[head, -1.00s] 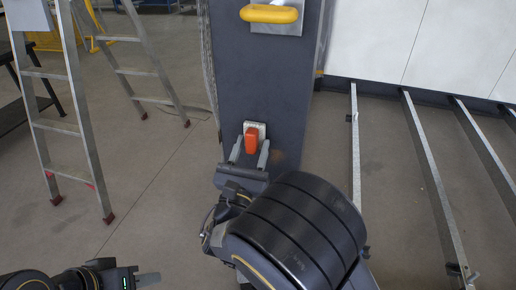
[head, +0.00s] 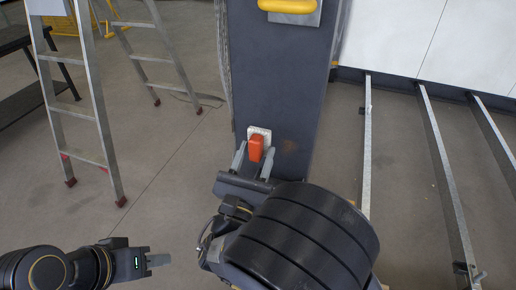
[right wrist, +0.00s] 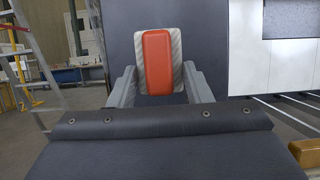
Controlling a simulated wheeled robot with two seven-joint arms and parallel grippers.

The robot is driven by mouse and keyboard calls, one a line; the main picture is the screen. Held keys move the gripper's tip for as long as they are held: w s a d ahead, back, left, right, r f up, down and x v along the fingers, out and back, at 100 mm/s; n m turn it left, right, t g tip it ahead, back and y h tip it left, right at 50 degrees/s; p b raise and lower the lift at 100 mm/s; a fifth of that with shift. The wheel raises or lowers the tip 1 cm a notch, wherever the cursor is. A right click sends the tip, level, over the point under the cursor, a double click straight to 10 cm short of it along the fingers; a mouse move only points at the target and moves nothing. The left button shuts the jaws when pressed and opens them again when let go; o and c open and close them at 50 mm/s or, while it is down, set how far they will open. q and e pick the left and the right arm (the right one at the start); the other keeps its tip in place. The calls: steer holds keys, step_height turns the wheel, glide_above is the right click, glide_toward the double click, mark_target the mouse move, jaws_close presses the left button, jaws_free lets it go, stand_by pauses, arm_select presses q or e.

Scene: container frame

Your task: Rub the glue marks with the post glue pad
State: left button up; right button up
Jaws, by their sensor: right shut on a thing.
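The post glue pad (head: 256,147) has an orange handle on a pale backing. My right gripper (head: 254,158) is shut on it, with one finger on each side, and holds it at the face of the dark post (head: 275,85). In the right wrist view the pad (right wrist: 157,62) stands upright between the fingers; whether it touches the post I cannot tell. A faint brownish mark (head: 289,145) shows on the post just right of the pad. My left gripper (head: 158,260) is at the lower left, away from the post, seen side-on.
A yellow-handled tool (head: 290,6) with a flat plate is at the post's upper part. A stepladder (head: 95,100) stands to the left. Metal rails (head: 367,140) lie on the floor to the right, below white panels (head: 400,40). Floor between ladder and post is clear.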

steer(key=shift+s, duration=0.1)
steer(key=shift+s+a, duration=0.25)
steer(key=shift+s, duration=0.45)
steer(key=shift+s+a, duration=0.2)
steer(key=shift+s, duration=0.45)
arm_select(q)
steer(key=shift+r, duration=0.25)
